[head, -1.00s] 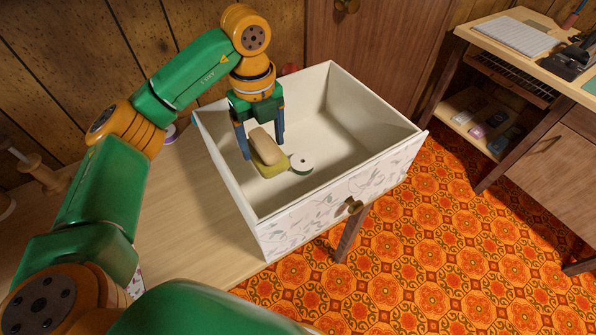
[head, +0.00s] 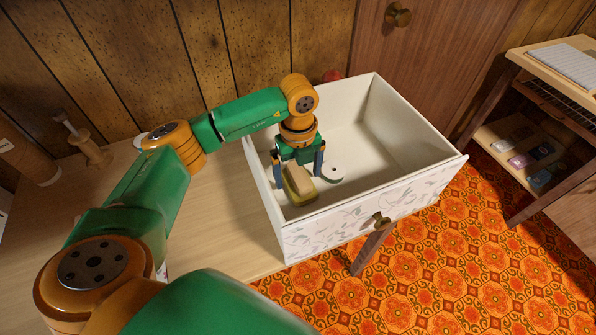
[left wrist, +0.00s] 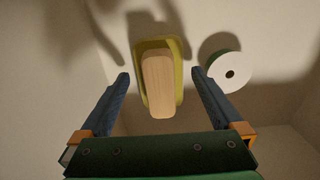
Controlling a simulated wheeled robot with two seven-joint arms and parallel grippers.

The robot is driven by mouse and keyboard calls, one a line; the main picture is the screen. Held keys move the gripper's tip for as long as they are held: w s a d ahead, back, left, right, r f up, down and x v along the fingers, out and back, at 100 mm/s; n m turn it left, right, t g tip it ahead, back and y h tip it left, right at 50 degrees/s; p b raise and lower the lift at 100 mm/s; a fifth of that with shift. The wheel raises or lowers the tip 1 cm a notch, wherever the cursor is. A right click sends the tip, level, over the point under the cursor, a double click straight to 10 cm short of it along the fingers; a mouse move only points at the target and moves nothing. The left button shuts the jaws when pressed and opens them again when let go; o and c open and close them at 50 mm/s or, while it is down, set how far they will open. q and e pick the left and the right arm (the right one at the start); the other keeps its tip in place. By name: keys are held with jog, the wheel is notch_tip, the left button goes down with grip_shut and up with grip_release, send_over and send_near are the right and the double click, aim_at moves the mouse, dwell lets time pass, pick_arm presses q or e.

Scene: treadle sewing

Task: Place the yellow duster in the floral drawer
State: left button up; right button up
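The yellow duster (head: 298,192) has a pale wooden grip on top and a yellow-green base. It lies inside the floral drawer (head: 362,224), toward its left side, and seems to rest on the drawer floor. The drawer is open at the top, with a leaf-patterned front and a brass knob. My left gripper (head: 299,173) is inside the drawer above the duster, pointing down. In the left wrist view its fingers (left wrist: 165,80) are spread wide, with clear gaps on both sides of the duster (left wrist: 158,82). My right gripper is not in view.
A white and green spool (head: 333,173) lies in the drawer just right of the duster. The drawer's right half is clear. Its walls stand around my gripper. A wooden tabletop (head: 225,225) is at left, with a wooden spindle stand (head: 88,148). A shelf unit stands at right.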

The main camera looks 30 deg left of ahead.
aim_at(298, 172)
pick_arm(q)
notch_tip(298, 172, up, 12)
jog(key=shift+r, duration=0.2)
dwell(0.4)
